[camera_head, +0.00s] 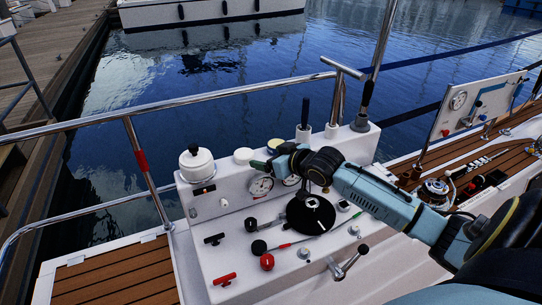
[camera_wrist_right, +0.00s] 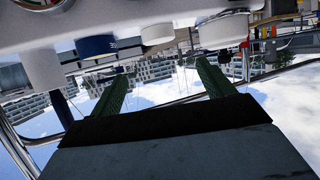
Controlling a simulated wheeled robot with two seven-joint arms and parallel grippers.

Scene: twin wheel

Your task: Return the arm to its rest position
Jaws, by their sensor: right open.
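My right arm (camera_head: 380,197) comes in from the lower right of the head view and reaches over the white console (camera_head: 215,243). Its gripper (camera_head: 262,166) is at the console's upper edge, near the round gauge (camera_head: 261,186). In the right wrist view, the two green fingers of the right gripper (camera_wrist_right: 160,84) stand wide apart with nothing between them. That view appears upside down, with the console's caps above the fingers. My left gripper is in neither view.
The console carries a white winch-like drum (camera_head: 197,164), a red knob (camera_head: 267,262), a black round dial (camera_head: 310,214) and a metal crank (camera_head: 346,262). A steel rail (camera_head: 190,99) runs behind it. A second panel (camera_head: 478,105) stands at right. Water lies beyond.

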